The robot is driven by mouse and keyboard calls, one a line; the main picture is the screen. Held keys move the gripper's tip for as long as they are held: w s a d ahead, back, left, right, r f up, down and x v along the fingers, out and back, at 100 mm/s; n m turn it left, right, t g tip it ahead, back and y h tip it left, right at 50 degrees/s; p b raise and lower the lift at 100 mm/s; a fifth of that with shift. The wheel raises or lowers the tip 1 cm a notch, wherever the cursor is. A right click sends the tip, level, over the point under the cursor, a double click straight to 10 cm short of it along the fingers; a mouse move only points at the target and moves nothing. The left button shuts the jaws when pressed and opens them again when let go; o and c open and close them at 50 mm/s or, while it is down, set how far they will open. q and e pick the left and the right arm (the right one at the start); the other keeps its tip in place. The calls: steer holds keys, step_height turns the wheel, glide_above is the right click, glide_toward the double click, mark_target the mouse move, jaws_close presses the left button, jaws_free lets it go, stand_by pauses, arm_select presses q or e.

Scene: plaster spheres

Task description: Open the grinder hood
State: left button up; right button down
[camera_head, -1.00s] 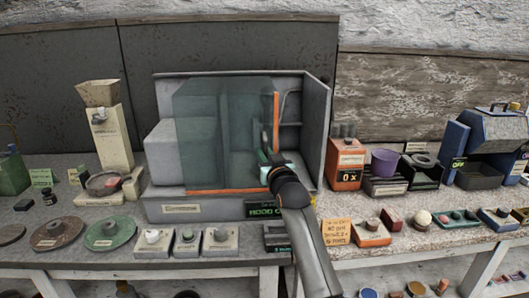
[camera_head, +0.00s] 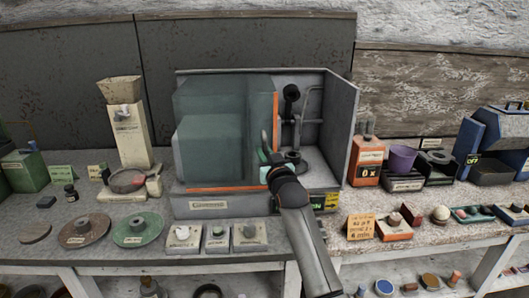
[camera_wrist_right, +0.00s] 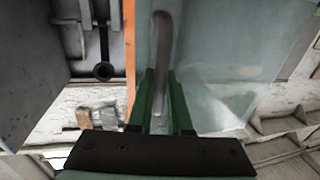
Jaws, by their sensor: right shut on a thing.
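The grinder (camera_head: 350,110) is a grey open-fronted machine on the bench, seen in the head view. The right part of the interior is exposed, showing a dark wheel-like part and a bent rod. My right gripper (camera_head: 266,150) is at the hood's right edge, shut on its upright handle (camera_head: 265,138). In the right wrist view, the green fingers (camera_wrist_right: 160,105) close around the lower part of the curved grey handle (camera_wrist_right: 161,60). My left gripper is not in view.
A hopper machine (camera_head: 130,135) and two discs stand left of the grinder. Small labelled blocks (camera_head: 216,238) line the bench front below it. An orange box (camera_head: 366,165), a purple bucket (camera_head: 402,158) and a blue machine (camera_head: 485,140) stand to the right.

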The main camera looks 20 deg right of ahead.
steer(key=shift+r, duration=0.15)
steer(key=c, duration=0.8)
jaws_free()
steer(key=shift+c, duration=0.2)
